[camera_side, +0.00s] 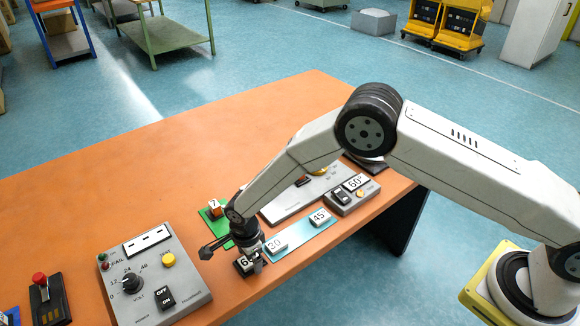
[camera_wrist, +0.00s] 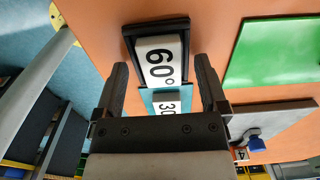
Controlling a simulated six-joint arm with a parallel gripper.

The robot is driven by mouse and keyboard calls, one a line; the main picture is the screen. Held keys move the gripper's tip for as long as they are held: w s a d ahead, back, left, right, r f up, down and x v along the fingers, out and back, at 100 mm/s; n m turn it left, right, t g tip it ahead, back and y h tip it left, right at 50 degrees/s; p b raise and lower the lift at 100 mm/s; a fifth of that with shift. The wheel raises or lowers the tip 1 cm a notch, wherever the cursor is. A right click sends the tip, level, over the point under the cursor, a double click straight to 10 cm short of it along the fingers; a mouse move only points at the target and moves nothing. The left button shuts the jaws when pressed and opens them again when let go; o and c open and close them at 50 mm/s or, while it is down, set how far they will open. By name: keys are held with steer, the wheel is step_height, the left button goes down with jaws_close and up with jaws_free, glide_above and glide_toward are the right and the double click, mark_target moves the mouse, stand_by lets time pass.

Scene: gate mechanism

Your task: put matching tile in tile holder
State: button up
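A white tile marked 60° (camera_wrist: 162,60) lies in the black tile holder (camera_wrist: 131,40) in the wrist view. In the side view the holder and its tile (camera_side: 244,264) sit at the table's front edge, partly hidden by my gripper. My gripper (camera_side: 256,260) is there, just above the tile. In the wrist view my gripper (camera_wrist: 162,75) is open, with one finger on each side of the tile and gaps between. Tiles marked 30 (camera_side: 276,245) and 45 (camera_side: 320,217) lie on a light blue strip (camera_side: 298,237). A grey box shows a 60° sign (camera_side: 355,182).
A grey control panel (camera_side: 185,285) with a dial and switch stands left of my gripper. A grey slider base (camera_side: 285,208) is behind the strip. The orange table's back left (camera_side: 130,180) is clear.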

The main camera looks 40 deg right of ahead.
steer(key=shift+r, duration=0.1)
steer(key=shift+r, duration=3.85)
steer(key=shift+d, duration=0.1)
steer(key=shift+d+r, duration=0.25)
steer(key=s+d+r+n+t, duration=0.1)
steer(key=s+d+r+n, duration=0.2)
steer(key=d+r+n, duration=0.3)
steer(key=s+d+r+n, duration=0.3)
steer(key=d+r, duration=0.1)
steer(key=d, duration=0.4)
steer(key=s+d+r+n+t, duration=0.1)
steer(key=s+d+r+n, duration=0.2)
steer(key=s+d+n, duration=0.6)
steer(key=s, duration=0.3)
steer(key=shift+s+d+r+t, duration=0.2)
steer(key=shift+d+r+t, duration=0.1)
steer(key=shift+d+r, duration=0.1)
